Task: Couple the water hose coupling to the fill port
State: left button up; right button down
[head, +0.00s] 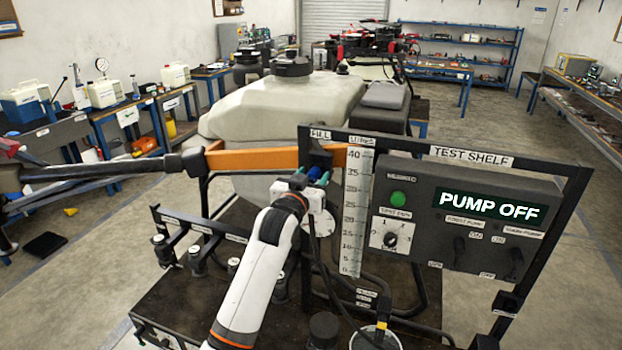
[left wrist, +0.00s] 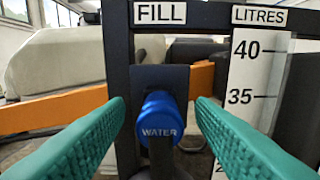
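The blue water hose coupling (left wrist: 160,118), marked WATER, is in the middle of the left wrist view, right in front of a dark block under the FILL label (left wrist: 160,14). Its dark hose hangs down from it. The fill port itself is hidden behind the coupling, and I cannot tell whether the coupling is fully seated. My left gripper (left wrist: 160,105) is open, with its green fingers on either side of the coupling and a gap on each side. In the head view the left gripper (head: 310,181) is at the upper left of the test shelf, partly covering the coupling. My right gripper is not in view.
A white litre scale (head: 355,215) stands just right of the coupling. The control panel (head: 465,225) reads PUMP OFF. An orange drone arm (head: 250,159) runs behind the frame, with the pale tank (head: 270,110) beyond. Hoses hang over the dark bench below.

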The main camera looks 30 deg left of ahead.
pick_arm(q)
jog(key=shift+s+f, duration=0.1)
jog(key=shift+s, duration=0.05)
jog(key=shift+s+d, duration=0.1)
jog(key=shift+s, duration=0.25)
jog(key=b+v, duration=0.3)
jog(key=v, duration=0.8)
jog(key=shift+b, duration=0.3)
